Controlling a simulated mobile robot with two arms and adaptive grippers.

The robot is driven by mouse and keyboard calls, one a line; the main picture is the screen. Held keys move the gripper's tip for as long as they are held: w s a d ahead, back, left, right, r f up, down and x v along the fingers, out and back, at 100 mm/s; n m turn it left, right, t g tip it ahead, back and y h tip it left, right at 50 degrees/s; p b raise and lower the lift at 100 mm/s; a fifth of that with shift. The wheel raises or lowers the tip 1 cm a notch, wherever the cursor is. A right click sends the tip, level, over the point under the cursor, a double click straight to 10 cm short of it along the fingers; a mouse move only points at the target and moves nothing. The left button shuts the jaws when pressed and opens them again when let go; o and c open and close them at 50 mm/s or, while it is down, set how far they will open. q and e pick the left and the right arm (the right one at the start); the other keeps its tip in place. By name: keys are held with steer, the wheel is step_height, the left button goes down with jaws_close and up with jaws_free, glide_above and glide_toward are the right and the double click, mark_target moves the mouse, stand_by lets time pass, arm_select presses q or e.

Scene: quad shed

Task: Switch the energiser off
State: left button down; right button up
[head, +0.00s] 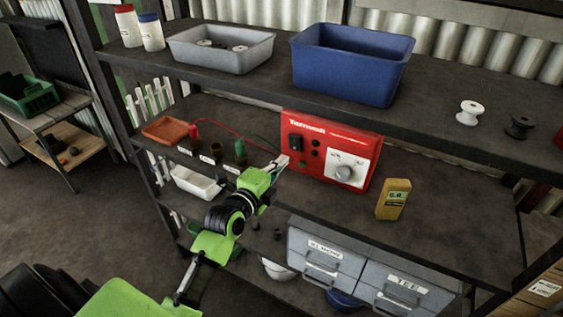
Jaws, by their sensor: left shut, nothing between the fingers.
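The energiser (331,150) is a red box standing on the middle shelf, with a white panel and round dial (346,169) on the right of its front. A black switch (296,143) sits on the left of its front; I cannot tell its position. Small dark knobs or sockets lie between switch and dial. My left gripper (281,162) is shut and empty, with its tips close to the lower left corner of the energiser's front, below the switch. I cannot tell whether they touch it. My right gripper is not in view.
Red and dark leads (230,128) run left from the energiser to clips near an orange tray (165,130). A yellow tester (394,199) stands at right on the shelf. A blue bin (350,65) and a grey tray (220,50) sit on the shelf above. Grey drawers (360,270) hang below.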

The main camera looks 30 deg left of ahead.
arm_select(q)
steer(key=shift+s+f+b, duration=0.15)
steer(key=shift+s+f, duration=0.05)
steer(key=shift+s, duration=0.4)
steer(key=shift+s+f+b, duration=0.15)
steer(key=shift+s, duration=0.4)
steer(key=s+f+b, duration=0.1)
steer(key=s+b, duration=0.1)
steer(key=s, duration=0.4)
steer(key=shift+s+f, duration=0.3)
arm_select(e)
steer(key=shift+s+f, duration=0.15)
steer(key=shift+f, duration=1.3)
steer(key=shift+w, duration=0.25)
